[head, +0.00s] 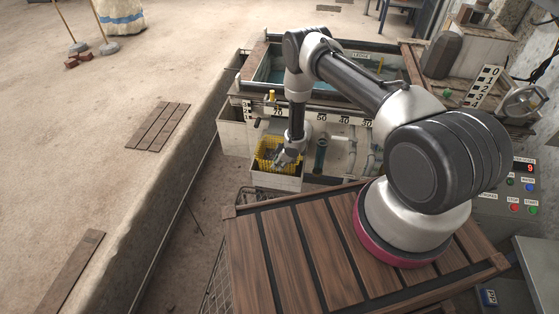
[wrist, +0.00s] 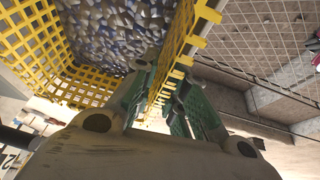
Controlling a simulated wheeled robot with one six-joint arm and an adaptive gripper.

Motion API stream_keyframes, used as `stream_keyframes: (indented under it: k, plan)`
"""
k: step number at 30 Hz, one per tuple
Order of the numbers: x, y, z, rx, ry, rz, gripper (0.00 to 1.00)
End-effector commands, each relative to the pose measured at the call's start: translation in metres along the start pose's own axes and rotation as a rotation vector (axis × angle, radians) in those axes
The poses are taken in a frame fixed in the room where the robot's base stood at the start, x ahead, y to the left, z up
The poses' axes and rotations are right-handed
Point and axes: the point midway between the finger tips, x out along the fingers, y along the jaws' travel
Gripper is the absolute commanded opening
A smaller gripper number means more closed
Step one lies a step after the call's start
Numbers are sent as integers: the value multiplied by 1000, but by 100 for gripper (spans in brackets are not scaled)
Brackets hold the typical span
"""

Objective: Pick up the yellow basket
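The yellow basket (head: 266,152) is a grid-walled basket at the pale box below the front of the tank. In the wrist view its yellow grid wall (wrist: 42,50) and the grey-blue stones in it (wrist: 105,30) show at the upper left. My gripper (head: 284,161) reaches down to the basket's right side. In the wrist view my gripper (wrist: 163,76) has one green-padded finger on each side of the near wall, close to it. I cannot tell whether both pads press on the wall. The basket's bottom is hidden.
The pale box (head: 276,180) stands around the basket's lower part. A water tank (head: 330,84) is behind, with pipes (head: 350,150) to the right. A slatted wooden deck (head: 295,255) lies in front. A wire mesh (wrist: 265,40) shows beside the basket.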

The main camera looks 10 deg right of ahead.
Motion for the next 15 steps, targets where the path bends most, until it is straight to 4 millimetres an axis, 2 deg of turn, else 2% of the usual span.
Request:
stream_keyframes:
  k: [3, 6, 15]
  plan:
    - [18, 0, 1, 0, -1, 0, 14]
    - [26, 0, 0, 0, -1, 0, 14]
    - [27, 0, 0, 1, -1, 1, 14]
